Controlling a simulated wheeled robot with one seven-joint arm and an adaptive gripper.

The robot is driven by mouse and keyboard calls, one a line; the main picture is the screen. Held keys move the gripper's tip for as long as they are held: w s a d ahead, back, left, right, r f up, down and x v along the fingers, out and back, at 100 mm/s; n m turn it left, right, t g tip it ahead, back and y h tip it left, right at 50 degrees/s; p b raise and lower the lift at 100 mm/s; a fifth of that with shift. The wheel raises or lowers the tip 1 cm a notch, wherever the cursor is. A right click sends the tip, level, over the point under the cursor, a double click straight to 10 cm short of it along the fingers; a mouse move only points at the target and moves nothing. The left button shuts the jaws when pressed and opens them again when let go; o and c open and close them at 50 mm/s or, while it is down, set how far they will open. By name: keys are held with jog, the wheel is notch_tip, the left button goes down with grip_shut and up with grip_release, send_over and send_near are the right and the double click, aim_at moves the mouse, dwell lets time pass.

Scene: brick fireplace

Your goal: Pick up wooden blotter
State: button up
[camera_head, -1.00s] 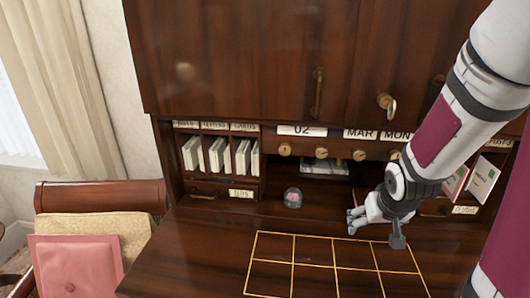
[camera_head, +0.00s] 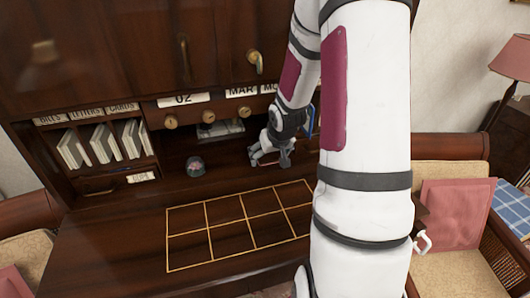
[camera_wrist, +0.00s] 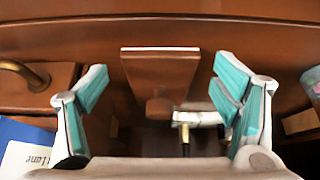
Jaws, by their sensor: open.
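A wooden blotter (camera_wrist: 150,72), brown with a pale strip along its top edge and a round knob below, shows in the wrist view. It lies ahead, between the lines of my two fingers; I cannot tell how far beyond the fingertips it is. My gripper (camera_wrist: 160,86) is open, with its teal-padded fingers wide apart and nothing held. In the head view my gripper (camera_head: 270,156) hangs over the back of the desk, at the open shelf space. I cannot make out the blotter in that view.
A glass globe (camera_head: 195,166) stands left of my gripper. A gold-lined grid (camera_head: 208,228) marks the clear desk top (camera_head: 110,245). Card slots (camera_head: 97,142) are at left. A brass handle (camera_wrist: 25,75) and blue-and-white cards (camera_wrist: 22,158) sit left in the wrist view.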

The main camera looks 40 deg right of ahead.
jog(key=w, duration=0.1)
jog(key=w+d, duration=0.1)
jog(key=w, duration=0.1)
jog(key=shift+w+d, duration=0.4)
jog(key=shift+w+d+f, duration=0.1)
jog(key=shift+w+f, duration=0.15)
jog(key=shift+f, duration=0.3)
jog(key=shift+c, duration=0.3)
jog(key=c, duration=1.3)
